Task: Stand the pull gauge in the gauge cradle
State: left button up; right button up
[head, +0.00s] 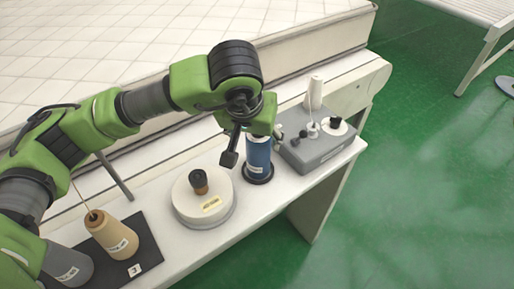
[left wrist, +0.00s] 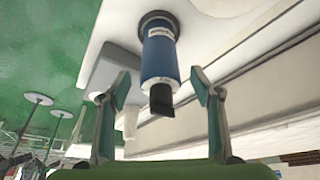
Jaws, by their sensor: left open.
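The pull gauge (head: 258,152) looks like the blue cylinder with a white label. It stands upright in a black ring on the bench, which looks like the gauge cradle (head: 259,178). In the left wrist view the gauge (left wrist: 159,58) has its black end towards me and its other end at the black ring (left wrist: 157,17). My left gripper (head: 243,140) is just above and beside the gauge in the head view. In the left wrist view its two fingers are spread, one on each side of the gauge, with gaps visible. My right gripper is not in view.
A round white device (head: 203,207) with a dark knob stands left of the gauge. A grey box (head: 325,148) with a white cone and knobs stands right. A tan cone (head: 115,237) stands on a black mat (head: 148,258). A quilted white surface (head: 80,50) lies behind the bench.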

pick_arm(q)
jog(key=shift+v, duration=2)
